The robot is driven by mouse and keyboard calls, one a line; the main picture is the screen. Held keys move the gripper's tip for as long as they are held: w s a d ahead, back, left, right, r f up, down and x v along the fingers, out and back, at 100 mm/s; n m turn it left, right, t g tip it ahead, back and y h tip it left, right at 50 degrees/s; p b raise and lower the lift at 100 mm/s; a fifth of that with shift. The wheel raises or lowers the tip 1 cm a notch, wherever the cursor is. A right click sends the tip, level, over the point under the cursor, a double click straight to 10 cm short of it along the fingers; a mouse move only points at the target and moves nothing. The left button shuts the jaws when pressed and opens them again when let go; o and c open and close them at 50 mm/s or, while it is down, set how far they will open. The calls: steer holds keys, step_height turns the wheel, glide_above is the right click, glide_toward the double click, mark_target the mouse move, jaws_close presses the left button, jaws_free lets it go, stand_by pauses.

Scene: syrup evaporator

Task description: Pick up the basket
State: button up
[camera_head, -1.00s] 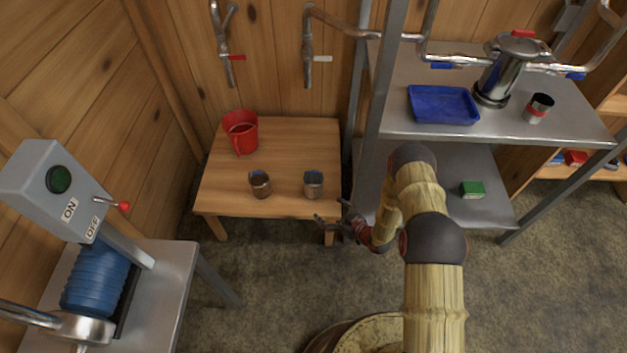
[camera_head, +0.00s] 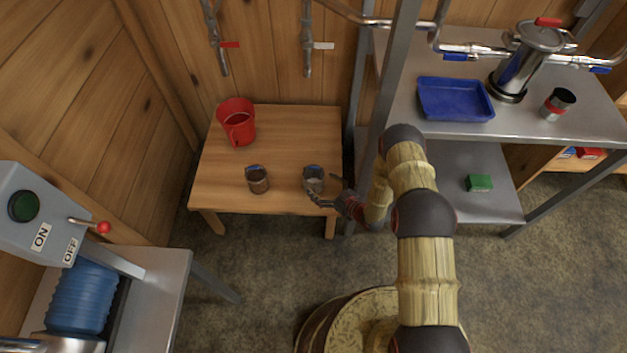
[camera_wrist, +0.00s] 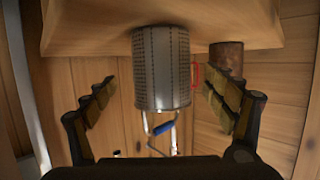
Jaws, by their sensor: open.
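The basket is a small grey metal cylinder with rows of fine holes and a blue-gripped wire handle. In the head view the basket (camera_head: 313,174) stands on the front right of the wooden table. In the wrist view the basket (camera_wrist: 161,70) appears upside down, its handle pointing down in the picture. My gripper (camera_head: 322,189) is at the table's front right corner, its fingers around the basket's near side. In the wrist view my gripper (camera_wrist: 158,87) is open, one finger on each side of the basket, with gaps visible.
A similar brownish container (camera_head: 258,180) stands to the left on the wooden table (camera_head: 285,135). A red pitcher (camera_head: 236,122) is at the back left. A metal shelf (camera_head: 520,125) with a blue tray (camera_head: 455,99) rises on the right, its post close to my arm.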

mark_target(313, 179)
steer(key=b+x, duration=0.1)
steer(key=x, duration=0.1)
steer(key=b+x, duration=0.1)
steer(key=x, duration=0.2)
steer(key=shift+a+r, duration=0.1)
steer(key=shift+r, duration=0.15)
steer(key=c, duration=1.4)
steer(key=shift+o, duration=0.2)
steer(key=shift+r, duration=0.1)
